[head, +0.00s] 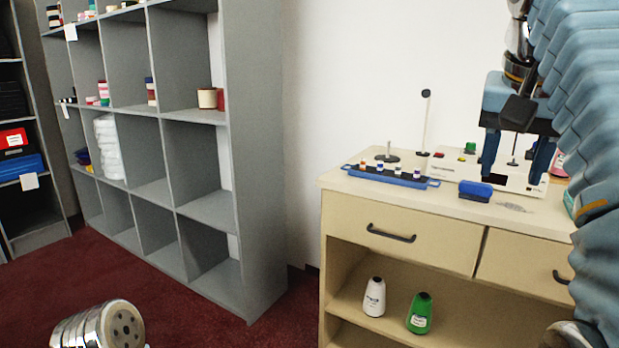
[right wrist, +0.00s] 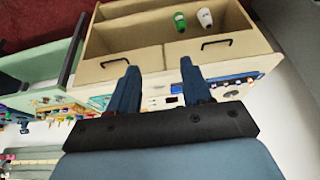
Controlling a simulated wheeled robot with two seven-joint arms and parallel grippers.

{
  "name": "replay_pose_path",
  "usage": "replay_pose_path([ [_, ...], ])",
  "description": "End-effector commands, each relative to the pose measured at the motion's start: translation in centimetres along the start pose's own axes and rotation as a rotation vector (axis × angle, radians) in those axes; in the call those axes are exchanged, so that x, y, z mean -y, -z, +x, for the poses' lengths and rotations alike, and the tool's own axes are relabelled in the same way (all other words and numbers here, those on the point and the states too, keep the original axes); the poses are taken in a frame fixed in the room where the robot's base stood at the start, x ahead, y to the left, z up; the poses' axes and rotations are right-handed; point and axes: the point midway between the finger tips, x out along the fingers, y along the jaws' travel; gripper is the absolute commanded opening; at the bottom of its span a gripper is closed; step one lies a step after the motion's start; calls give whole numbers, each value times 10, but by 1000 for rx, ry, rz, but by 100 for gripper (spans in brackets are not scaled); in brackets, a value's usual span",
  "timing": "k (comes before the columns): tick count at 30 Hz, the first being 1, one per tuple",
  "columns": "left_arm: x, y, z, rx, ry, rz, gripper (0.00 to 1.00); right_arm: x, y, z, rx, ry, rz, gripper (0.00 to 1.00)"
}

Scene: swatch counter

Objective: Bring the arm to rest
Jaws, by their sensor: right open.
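My right gripper (head: 516,160) is open and empty, its two dark blue fingers apart and pointing down above the back right of the cream counter (head: 350,222), in front of a white machine (head: 455,170). It also shows in the right wrist view (right wrist: 160,82), with the counter beyond its fingertips. My right arm's ribbed blue sleeve covers the right edge of the head view. My left gripper is not in view.
A blue rack (head: 385,176) of small spools and a blue brush-like block (head: 475,191) lie on the counter. White (head: 374,297) and green (head: 420,313) cones stand on its shelf. A grey shelf unit (head: 255,150) stands left.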

Motion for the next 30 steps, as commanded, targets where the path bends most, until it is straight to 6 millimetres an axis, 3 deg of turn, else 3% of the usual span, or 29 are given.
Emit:
replay_pose_path([
  [10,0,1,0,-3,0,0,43,-51,36,26,-60,150,43,49],
  [14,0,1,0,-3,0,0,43,-73,56,54,-78,230,64,49],
  [17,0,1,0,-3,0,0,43,-88,72,88,-84,298,84,49],
  [20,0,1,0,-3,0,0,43,-98,86,134,-79,369,102,49],
  [23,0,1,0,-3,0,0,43,-97,94,198,-55,445,119,49],
  [26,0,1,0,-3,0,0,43,-78,90,281,-11,517,129,49],
  [30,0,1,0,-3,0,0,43,-31,55,390,68,582,122,49],
])
